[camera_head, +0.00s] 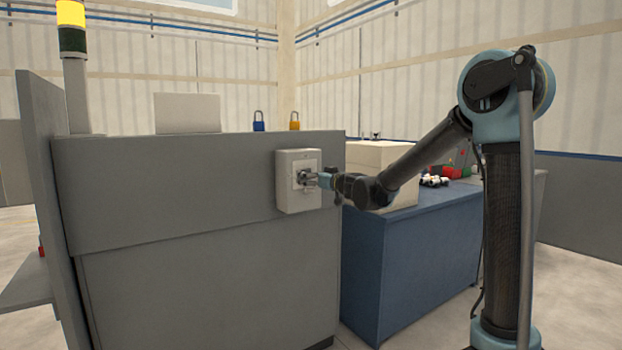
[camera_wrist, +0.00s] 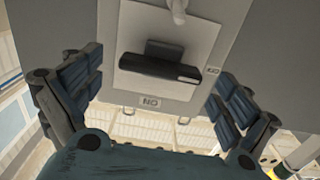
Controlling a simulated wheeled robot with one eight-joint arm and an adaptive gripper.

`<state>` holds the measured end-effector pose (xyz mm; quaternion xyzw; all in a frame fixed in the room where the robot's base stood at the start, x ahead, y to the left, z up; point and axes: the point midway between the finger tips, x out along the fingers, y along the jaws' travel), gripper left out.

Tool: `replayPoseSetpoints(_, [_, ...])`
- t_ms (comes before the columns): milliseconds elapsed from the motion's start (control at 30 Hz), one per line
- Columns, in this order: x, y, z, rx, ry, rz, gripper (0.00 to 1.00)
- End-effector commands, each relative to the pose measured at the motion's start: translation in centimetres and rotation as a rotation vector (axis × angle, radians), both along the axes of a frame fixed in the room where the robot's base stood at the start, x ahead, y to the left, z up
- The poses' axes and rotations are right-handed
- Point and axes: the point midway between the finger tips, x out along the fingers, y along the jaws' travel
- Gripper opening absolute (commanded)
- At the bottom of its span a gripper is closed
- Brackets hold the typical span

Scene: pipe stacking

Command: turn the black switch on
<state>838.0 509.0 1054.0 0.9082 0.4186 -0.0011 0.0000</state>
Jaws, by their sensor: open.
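The black switch (camera_wrist: 160,67) is a dark lever on a pale plate (camera_wrist: 190,25) in the wrist view. A small label by the plate's lower edge reads like an upside-down "ON" (camera_wrist: 150,102); another small label (camera_wrist: 213,71) sits to the right. In the head view, the switch box (camera_head: 284,190) is mounted on the grey cabinet's face, and my gripper (camera_head: 309,178) is right at its front, hiding most of the switch. In the wrist view my gripper (camera_wrist: 157,92) is open, with a finger on each side of the switch, apart from it, and nothing held.
The grey cabinet (camera_head: 190,210) fills the left and centre. A blue padlock (camera_head: 258,121) and a yellow padlock (camera_head: 294,121) stand along its top. A blue bench (camera_head: 410,255) with a white box and small items stands behind at right. A signal light (camera_head: 71,30) rises at left.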

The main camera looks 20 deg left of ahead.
Motion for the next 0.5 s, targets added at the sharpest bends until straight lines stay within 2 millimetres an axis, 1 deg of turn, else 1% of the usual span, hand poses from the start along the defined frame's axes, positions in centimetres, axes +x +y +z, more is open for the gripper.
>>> replayPoseSetpoints(100, [0.9,1.1,0.0,0.000,0.000,0.001,0.97])
replayPoseSetpoints(200, [1.3,1.7,0.0,0.000,0.000,0.001,0.97])
replayPoseSetpoints(500, [1.7,2.1,0.0,0.000,0.000,0.001,0.97])
